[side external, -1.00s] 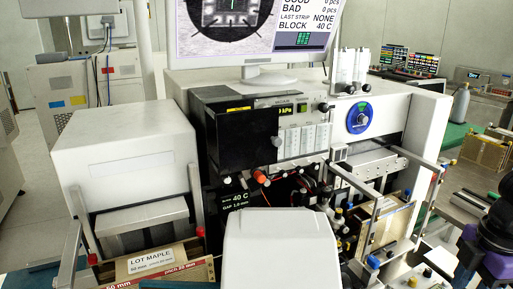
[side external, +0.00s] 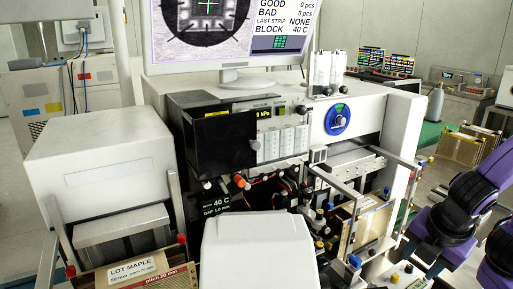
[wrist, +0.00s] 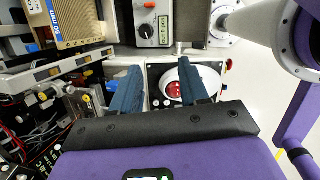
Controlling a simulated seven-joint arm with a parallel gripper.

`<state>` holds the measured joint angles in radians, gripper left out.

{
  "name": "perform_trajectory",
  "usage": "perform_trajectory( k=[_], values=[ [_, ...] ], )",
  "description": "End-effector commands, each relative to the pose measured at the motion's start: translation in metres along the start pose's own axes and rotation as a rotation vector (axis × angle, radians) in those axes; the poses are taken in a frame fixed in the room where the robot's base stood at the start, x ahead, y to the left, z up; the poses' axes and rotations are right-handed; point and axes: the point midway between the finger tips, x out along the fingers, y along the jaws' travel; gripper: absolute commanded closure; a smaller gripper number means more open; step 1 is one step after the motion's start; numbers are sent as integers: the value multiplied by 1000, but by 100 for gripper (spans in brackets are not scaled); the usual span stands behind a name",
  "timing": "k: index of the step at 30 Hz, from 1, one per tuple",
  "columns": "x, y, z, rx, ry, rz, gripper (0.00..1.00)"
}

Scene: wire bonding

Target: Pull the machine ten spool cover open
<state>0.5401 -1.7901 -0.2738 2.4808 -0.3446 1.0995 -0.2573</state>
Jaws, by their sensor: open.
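A dark box-like cover (side external: 218,142) sits on the upper front of the white machine, with a round grey knob (side external: 255,145) at its right edge. I take it for the spool cover; it looks closed and hides what is behind it. No machine number is readable. My purple arm is at the right edge in the side view, well away from the cover, and my fingers do not show there. In the wrist view my gripper (wrist: 159,66) is open, its two blue-grey fingers apart with nothing held. The cover is not seen in the wrist view.
The monitor (side external: 235,35) stands above, and a white housing (side external: 257,255) stands in front. Metal rails and a wooden-sided magazine (side external: 368,222) lie between my arm and the cover. A red button (wrist: 174,89) shows behind my fingers.

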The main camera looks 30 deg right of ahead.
Motion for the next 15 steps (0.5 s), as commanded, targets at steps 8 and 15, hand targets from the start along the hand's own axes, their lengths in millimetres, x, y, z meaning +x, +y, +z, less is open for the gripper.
perform_trajectory(
  k=[8, 15],
  values=[
    [-30, 67, -26, -526, -262, 295, 56],
    [-83, 113, -71, -887, -534, 558, 56]
  ],
)
